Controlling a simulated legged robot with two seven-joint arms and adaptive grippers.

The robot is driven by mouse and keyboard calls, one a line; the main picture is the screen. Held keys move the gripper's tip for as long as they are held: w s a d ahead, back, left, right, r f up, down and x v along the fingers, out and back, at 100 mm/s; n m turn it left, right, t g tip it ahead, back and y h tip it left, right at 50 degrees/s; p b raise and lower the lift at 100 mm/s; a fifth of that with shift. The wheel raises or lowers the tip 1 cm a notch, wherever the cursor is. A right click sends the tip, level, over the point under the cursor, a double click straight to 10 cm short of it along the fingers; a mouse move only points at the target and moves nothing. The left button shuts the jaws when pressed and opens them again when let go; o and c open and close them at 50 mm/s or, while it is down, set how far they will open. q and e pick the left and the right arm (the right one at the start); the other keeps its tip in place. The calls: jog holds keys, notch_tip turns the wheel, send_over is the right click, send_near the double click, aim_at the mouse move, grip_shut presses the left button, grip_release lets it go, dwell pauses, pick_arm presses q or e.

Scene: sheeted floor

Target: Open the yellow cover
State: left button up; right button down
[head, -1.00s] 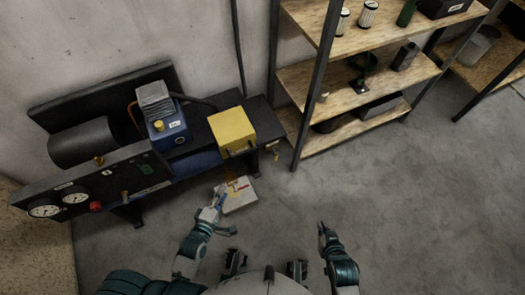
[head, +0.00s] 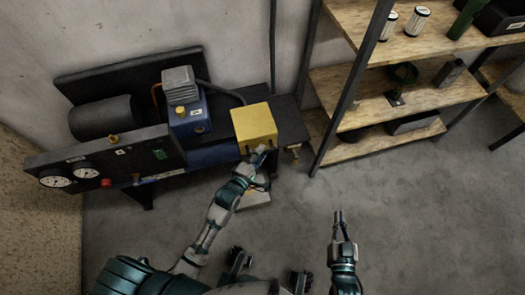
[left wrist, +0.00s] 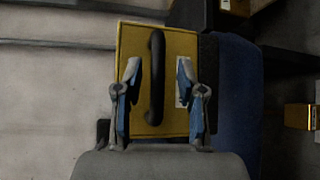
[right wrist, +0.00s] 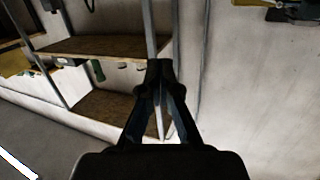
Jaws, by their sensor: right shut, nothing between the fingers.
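The yellow cover (head: 254,122) is a box-shaped lid at the right end of the dark bench and looks closed. In the left wrist view the yellow cover (left wrist: 180,42) shows a black upright handle (left wrist: 155,78) on its face. My left gripper (head: 262,158) is at the cover's front face. Its fingers (left wrist: 158,85) are open, one on each side of the handle, with gaps on both sides. A white label is partly hidden behind the right finger. My right gripper (head: 339,215) is shut and empty over the floor, well away from the cover; its fingertips (right wrist: 160,68) meet.
A blue pump (head: 188,112) stands left of the cover, with a hose behind. A gauge panel (head: 100,165) is at the bench's left. A box (head: 256,198) lies on the floor below the cover, partly hidden by my left arm. Shelves (head: 400,90) stand right. Floor at right is clear.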

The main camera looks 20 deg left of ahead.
pick_arm(q)
jog(key=shift+w+d, duration=0.25)
jog(key=shift+w, duration=0.25)
pick_arm(e)
jog(key=shift+w+d+r, duration=0.1)
jog(key=shift+r, duration=0.3)
pick_arm(q)
jog(key=shift+a, duration=0.1)
grip_shut()
